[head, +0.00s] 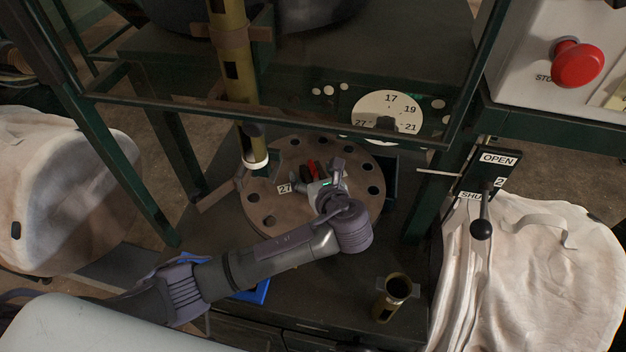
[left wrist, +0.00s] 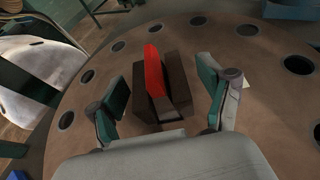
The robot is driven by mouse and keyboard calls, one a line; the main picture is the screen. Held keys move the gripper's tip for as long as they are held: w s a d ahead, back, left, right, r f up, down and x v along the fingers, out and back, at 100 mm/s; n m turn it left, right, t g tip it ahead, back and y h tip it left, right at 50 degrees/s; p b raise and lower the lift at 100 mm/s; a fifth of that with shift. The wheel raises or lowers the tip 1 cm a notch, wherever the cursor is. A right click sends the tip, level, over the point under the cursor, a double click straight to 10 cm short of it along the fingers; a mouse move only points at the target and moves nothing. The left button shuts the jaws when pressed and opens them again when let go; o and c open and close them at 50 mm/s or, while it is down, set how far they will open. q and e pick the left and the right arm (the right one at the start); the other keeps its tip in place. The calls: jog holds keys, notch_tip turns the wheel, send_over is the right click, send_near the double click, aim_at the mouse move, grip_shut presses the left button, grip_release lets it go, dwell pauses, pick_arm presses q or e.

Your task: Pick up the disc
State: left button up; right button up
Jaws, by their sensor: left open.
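The disc (head: 262,217) is a round brown plate with a ring of dark holes near its rim and a "27" label. It lies flat on the dark bench. In the left wrist view the disc (left wrist: 205,40) fills most of the picture. A dark block handle with a red part (left wrist: 154,72) stands up from its middle. My left gripper (head: 325,180) is over the middle of the disc. In the left wrist view its two fingers (left wrist: 162,98) are spread on either side of the handle, with gaps on both sides. My right gripper is not in view.
A green frame (head: 270,112) surrounds the bench, with a brass tube (head: 233,60) by the disc's far left edge. A short brass cup (head: 392,298) stands at the front right. A lever (head: 481,228) and red button (head: 577,64) are at right. White bags (head: 535,260) flank the bench.

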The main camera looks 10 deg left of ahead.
pick_arm(q)
grip_shut()
jog(key=shift+r, duration=0.1)
dwell(0.3)
